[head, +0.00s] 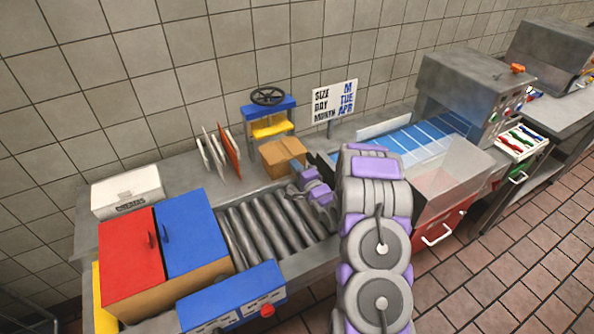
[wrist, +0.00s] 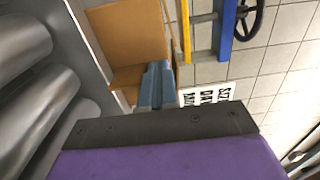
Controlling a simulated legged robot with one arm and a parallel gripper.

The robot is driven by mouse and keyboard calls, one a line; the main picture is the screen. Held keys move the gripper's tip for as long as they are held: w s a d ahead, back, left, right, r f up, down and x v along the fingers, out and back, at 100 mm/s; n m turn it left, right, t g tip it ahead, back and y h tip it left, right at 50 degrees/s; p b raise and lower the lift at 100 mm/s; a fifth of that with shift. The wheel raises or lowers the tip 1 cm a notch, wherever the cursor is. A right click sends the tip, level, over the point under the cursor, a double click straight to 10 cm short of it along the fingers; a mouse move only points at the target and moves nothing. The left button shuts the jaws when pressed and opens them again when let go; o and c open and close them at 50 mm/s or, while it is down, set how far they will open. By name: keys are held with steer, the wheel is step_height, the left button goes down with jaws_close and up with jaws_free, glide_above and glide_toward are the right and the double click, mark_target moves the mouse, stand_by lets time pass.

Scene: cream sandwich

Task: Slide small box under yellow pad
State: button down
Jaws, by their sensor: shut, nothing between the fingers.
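The small brown cardboard box (head: 284,156) stands on the counter behind the rollers, in front of the press and a little to its right. It also shows large in the wrist view (wrist: 125,35). The yellow pad (head: 271,127) sits under the blue top of the press, behind the box; its yellow edge shows in the wrist view (wrist: 186,30). My gripper (head: 297,186) is shut and empty, just in front of the box. In the wrist view its blue-grey fingers (wrist: 157,84) overlap the box's near edge; I cannot tell whether they touch it.
The press has a black handwheel (head: 268,96) on top. Metal rollers (head: 265,235) lie in front. Upright boards (head: 220,155) stand to the left, and a sign (head: 335,103) stands to the right. A bin with red and blue lids (head: 165,250) is at front left.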

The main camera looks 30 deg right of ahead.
mark_target(281, 149)
steer(key=shift+w+a+r+p, duration=0.2)
steer(key=shift+w+a+p, duration=0.15)
steer(key=shift+w, duration=0.1)
steer(key=w+p, duration=0.3)
steer(key=w, duration=0.7)
steer(key=shift+f, duration=0.2)
